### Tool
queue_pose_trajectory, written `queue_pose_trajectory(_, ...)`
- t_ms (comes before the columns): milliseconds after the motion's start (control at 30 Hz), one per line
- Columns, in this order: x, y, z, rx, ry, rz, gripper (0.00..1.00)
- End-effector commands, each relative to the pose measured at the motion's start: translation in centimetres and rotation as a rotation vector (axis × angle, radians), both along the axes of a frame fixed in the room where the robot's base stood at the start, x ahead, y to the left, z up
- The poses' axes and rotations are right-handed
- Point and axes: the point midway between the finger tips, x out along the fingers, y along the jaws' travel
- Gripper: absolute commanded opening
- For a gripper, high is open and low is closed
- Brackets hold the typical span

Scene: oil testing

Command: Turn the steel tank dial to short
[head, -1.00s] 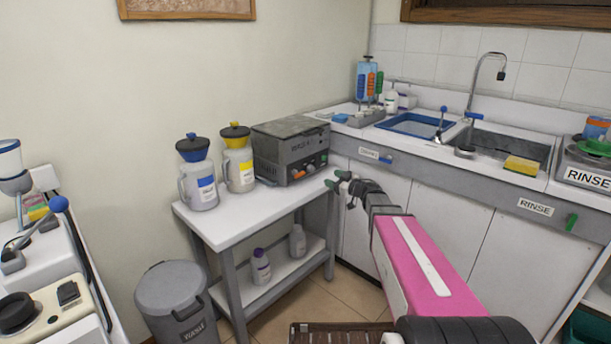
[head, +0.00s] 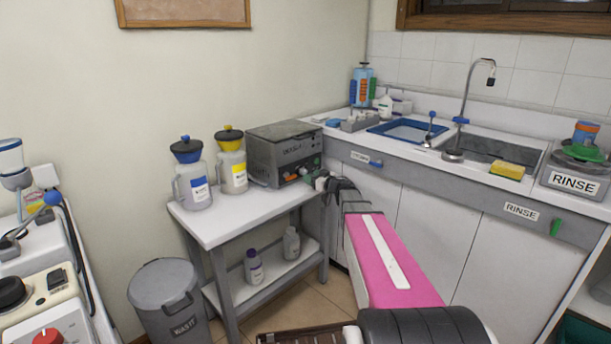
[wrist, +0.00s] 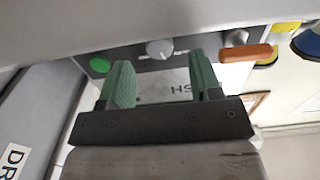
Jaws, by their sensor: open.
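The steel tank (head: 280,150) is a dark grey box with a lid, standing at the right end of the white side table. In the wrist view its front panel shows upside down, with a round silver dial (wrist: 160,48), a green button (wrist: 100,64) and an orange lever (wrist: 248,53). The dial's setting marks are too small to read. My gripper (head: 319,181) is at the tank's right front corner. In the wrist view its green fingers (wrist: 160,82) are open and empty, pointing at the panel, with the dial between and beyond the tips. I see no contact with the dial.
Two jugs, one blue-topped (head: 191,175) and one yellow-topped (head: 231,162), stand left of the tank on the table (head: 245,212). Cabinets and a sink counter (head: 450,188) lie close on the right. A grey waste bin (head: 165,300) stands on the floor at left.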

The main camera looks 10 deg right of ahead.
Motion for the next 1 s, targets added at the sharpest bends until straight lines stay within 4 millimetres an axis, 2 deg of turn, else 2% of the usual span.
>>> queue_pose_trajectory(33,1.0,0.5,0.0,0.000,0.000,0.000,0.58)
queue_pose_trajectory(233,2.7,1.9,0.0,0.000,0.000,0.001,0.58)
queue_pose_trajectory(667,3.2,2.3,0.0,0.000,0.000,-0.001,0.58)
queue_pose_trajectory(800,3.2,2.3,0.0,0.000,0.000,-0.001,0.13)
queue_pose_trajectory(833,3.2,2.3,0.0,0.000,0.000,-0.001,0.09)
queue_pose_trajectory(1000,3.2,2.3,0.0,-0.003,-0.002,-0.001,0.09)
